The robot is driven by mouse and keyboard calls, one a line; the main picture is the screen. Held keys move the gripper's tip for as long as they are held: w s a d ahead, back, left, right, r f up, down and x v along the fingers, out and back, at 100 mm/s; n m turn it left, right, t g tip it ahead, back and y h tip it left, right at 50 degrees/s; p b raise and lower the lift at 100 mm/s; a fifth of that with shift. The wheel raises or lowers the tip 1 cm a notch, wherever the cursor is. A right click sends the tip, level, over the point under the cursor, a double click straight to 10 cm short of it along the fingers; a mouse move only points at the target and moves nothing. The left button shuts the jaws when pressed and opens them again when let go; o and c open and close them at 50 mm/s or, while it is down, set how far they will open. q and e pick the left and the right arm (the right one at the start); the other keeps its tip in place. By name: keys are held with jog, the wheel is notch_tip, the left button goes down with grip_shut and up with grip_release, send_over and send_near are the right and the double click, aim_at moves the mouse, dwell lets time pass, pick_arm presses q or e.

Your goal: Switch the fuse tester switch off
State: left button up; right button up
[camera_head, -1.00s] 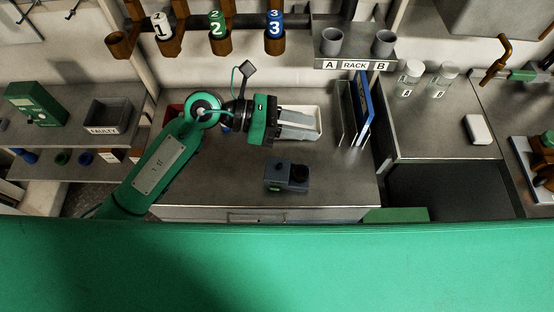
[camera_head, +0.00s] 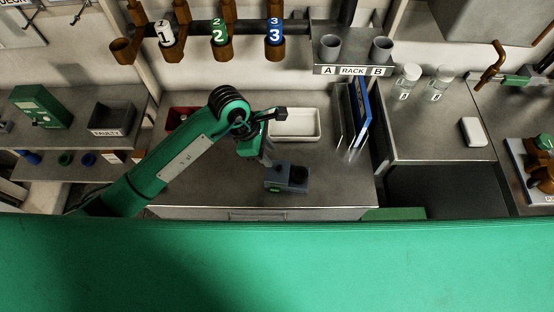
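A small dark grey-blue box (camera_head: 288,178) sits on the middle metal worktop. It has a round dark part on top at its right and a small green patch on its front left; it may be the fuse tester, but no label is readable. My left gripper (camera_head: 267,161) points down close to the box's upper left corner. Its fingers show nearly edge-on, so their opening and any contact with the box cannot be told. A green instrument box (camera_head: 40,107) stands on the left shelf. No switch position can be made out. My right gripper is out of view.
A white tray (camera_head: 296,138) and a red bin (camera_head: 176,116) stand behind on the worktop. Upright blue and clear panels (camera_head: 360,115) stand at its right. A grey FAULTY bin (camera_head: 111,118) is on the left shelf. The worktop right of the box is clear.

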aim_at(279, 166)
pick_arm(q)
jog(key=p+x, duration=0.1)
jog(key=x, duration=0.6)
grip_shut()
